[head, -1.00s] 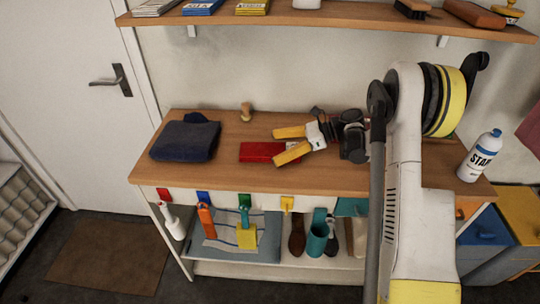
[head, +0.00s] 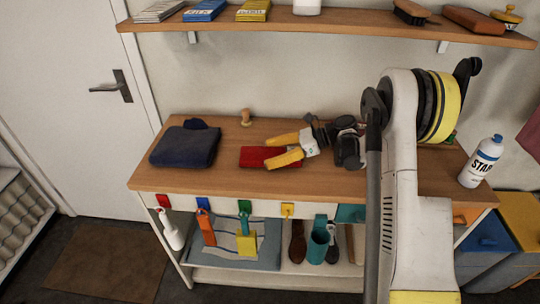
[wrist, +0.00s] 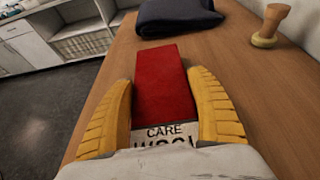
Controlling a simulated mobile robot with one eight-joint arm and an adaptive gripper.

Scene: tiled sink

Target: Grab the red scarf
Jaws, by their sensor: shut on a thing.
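The red scarf (head: 256,155) is a flat, folded red bundle on the wooden worktop. In the wrist view the scarf (wrist: 162,80) runs away from me, with a pale label reading "CARE" and partly hidden "WOOL" at its near end. My gripper (head: 277,148) has two yellow fingers, one on each side of the scarf's near part. In the wrist view my gripper (wrist: 160,88) is shut on the scarf, with the far end sticking out beyond the fingertips. The scarf looks to be at worktop level. The palm hides its nearest end.
A folded dark blue cloth (head: 184,146) lies to the left. A small wooden knob-shaped thing (head: 246,117) stands behind. A white bottle (head: 481,161) is at the right end. A shelf (head: 330,24) runs above. The worktop's front middle (head: 240,182) is clear.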

